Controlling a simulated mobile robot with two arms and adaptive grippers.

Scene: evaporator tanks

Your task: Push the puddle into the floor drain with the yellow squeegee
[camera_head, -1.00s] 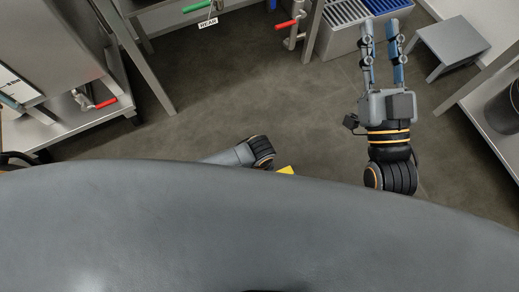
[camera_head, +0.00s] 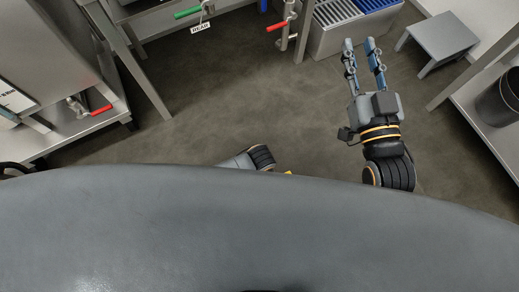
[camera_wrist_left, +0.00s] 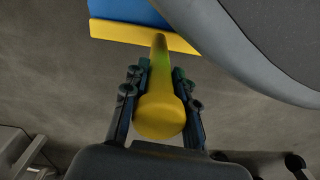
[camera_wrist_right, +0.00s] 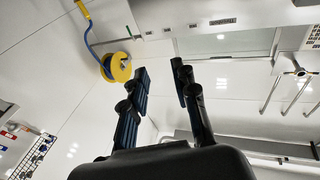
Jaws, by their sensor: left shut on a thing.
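The yellow squeegee (camera_wrist_left: 160,112) is held in my left gripper (camera_wrist_left: 160,75). In the left wrist view its fingers lie on both sides of the yellow handle, and a yellow bar with a blue part crosses the top. In the head view only a small yellow piece (camera_head: 288,172) shows beside my left arm; the rest is hidden behind my grey body. My right gripper (camera_head: 361,50) is raised over the floor at the right, fingers apart and empty; it also shows in the right wrist view (camera_wrist_right: 160,72). I cannot make out the puddle or the floor drain.
A grey crate with slatted inserts (camera_head: 328,41) and a small grey stool (camera_head: 443,39) stand at the back right. Steel frames with red-handled valves (camera_head: 280,25) stand at the back and left. A shelf with a dark pot (camera_head: 500,98) is at right. The middle floor is clear.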

